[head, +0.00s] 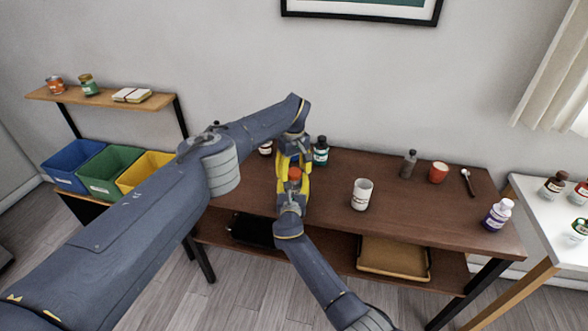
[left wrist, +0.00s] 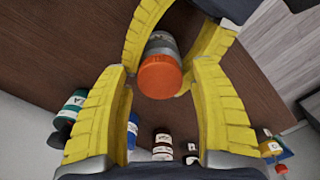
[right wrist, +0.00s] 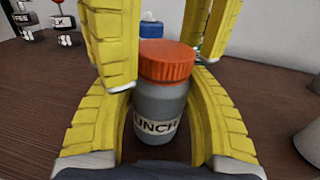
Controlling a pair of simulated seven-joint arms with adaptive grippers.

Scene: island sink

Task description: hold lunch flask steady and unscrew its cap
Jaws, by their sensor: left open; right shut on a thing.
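The lunch flask stands upright on the brown table; its grey body (right wrist: 160,108) with a cream label shows in the right wrist view. Its orange cap (right wrist: 167,60) is seated on top; it also shows in the head view (head: 295,174) and the left wrist view (left wrist: 160,78). My right gripper (head: 293,190) is shut on the flask's body, one yellow finger on each side, below the cap. My left gripper (head: 294,155) is open, reaching from behind and above, its fingers on either side of the cap with gaps visible in its wrist view. The flask's body is mostly hidden in the head view.
A white jar (head: 362,194) stands to the right. The table's front middle is clear.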

